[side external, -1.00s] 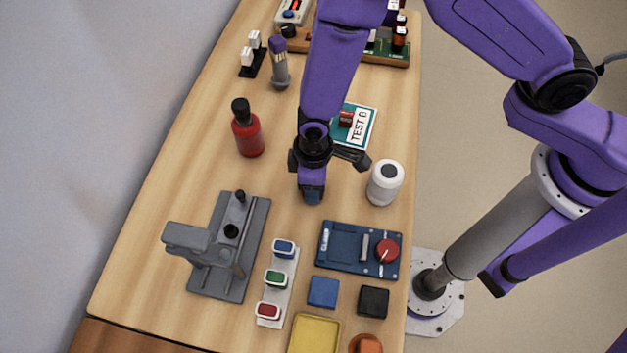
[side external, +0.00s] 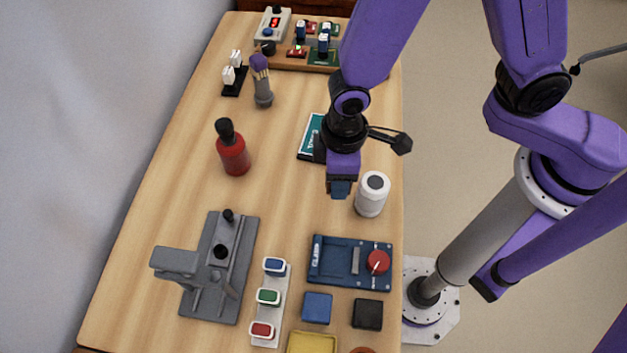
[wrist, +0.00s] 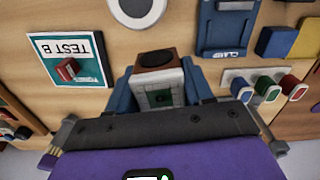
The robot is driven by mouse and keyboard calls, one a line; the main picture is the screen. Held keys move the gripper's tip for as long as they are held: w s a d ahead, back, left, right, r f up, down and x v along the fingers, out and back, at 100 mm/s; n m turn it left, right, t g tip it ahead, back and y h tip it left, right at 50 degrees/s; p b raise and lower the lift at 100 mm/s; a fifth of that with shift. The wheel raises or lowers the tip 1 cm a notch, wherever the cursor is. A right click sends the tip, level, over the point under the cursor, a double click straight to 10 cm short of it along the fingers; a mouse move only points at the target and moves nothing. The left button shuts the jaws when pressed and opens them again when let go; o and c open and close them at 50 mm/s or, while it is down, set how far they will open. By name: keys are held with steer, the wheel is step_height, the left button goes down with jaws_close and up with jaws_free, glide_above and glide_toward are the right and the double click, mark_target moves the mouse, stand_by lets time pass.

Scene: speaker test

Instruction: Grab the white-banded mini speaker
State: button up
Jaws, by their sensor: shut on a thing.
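My gripper (side external: 340,188) hangs over the middle right of the table, just left of a white cylinder in the side external view. In the wrist view its blue fingers (wrist: 162,92) are shut on the white-banded mini speaker (wrist: 147,76), one finger on each side. The speaker is a small box with a brown end bearing a black round patch, a whitish band and a green patch on the side towards the camera. In the side external view it is hidden by the gripper, and its height above the table cannot be told.
The white cylinder (side external: 371,197) stands close right of my gripper. A TEST B card (wrist: 70,60) lies partly behind the arm. A blue clamp board (side external: 335,262), a grey fixture (side external: 225,270) and a red bottle (side external: 232,155) stand around. Bare wood lies left of the gripper.

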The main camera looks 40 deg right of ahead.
mark_target(374, 189)
steer(key=shift+s+d+r, duration=0.5)
steer(key=shift+s+d, duration=0.3)
steer(key=shift+d, duration=0.05)
steer(key=shift+s+d+r, duration=0.55)
steer(key=shift+s+d, duration=0.2)
steer(key=shift+d, duration=0.05)
steer(key=shift+s+d+r, duration=0.5)
steer(key=shift+s+d, duration=0.3)
steer(key=shift+d, duration=0.05)
